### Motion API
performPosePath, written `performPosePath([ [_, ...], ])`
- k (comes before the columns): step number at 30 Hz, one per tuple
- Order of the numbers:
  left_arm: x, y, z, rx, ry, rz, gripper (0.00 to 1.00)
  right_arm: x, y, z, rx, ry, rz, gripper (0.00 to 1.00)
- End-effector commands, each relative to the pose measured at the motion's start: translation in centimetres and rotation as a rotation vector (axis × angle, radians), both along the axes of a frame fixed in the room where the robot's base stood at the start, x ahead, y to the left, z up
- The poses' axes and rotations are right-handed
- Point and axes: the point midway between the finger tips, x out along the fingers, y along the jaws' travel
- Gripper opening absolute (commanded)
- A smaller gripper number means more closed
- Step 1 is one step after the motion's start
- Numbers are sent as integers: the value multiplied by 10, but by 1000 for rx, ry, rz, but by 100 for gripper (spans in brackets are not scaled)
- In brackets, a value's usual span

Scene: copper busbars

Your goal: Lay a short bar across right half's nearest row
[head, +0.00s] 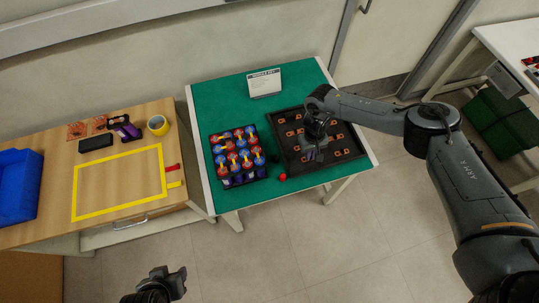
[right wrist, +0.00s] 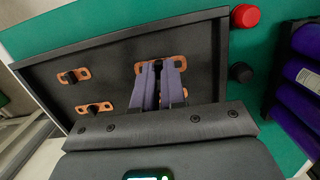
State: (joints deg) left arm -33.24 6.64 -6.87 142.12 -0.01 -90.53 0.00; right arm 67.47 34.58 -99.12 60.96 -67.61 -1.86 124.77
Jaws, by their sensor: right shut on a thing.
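The battery module (head: 238,157) with red and blue cell tops stands on the left of the green table. A black tray (head: 277,118) of short copper bars stands right of it. My right gripper (head: 313,152) is low over the tray's near part. In the right wrist view its fingers (right wrist: 160,68) are shut on a copper short bar (right wrist: 139,69), at its middle, close to the tray floor; I cannot tell if it is lifted. Other bars with black knobs, such as this one (right wrist: 83,74), lie in the tray. My left gripper (head: 174,281) is at the bottom, away from the table; its jaw gap is unclear.
A red button (head: 282,177) and a black knob (right wrist: 240,72) sit between module and tray. A white sign (head: 264,83) stands at the green table's back. A wooden bench (head: 120,178) with a yellow-taped rectangle, tape roll and blue bin is at left.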

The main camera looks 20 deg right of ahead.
Motion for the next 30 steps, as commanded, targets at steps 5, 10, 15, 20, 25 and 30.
performPosePath([
  [5, 0, -1, 7, -4, 1, 2, 43, 8, 19, 15, 4, -3, 7, 0],
  [10, 0, -1, 22, -4, 1, 2, 43, 22, 66, 51, 7, -3, 15, 0],
  [15, 0, 0, 37, 0, 1, 0, 43, 34, 122, 93, 6, -2, 25, 0],
  [20, 0, 2, 49, 6, 0, -3, 43, 34, 165, 126, 3, 2, 33, 0],
  [25, 0, 2, 57, 9, 0, -6, 43, 30, 197, 147, 1, 0, 35, 0],
  [30, 0, 2, 55, 9, 0, -6, 43, 27, 210, 150, 0, -1, 35, 0],
])
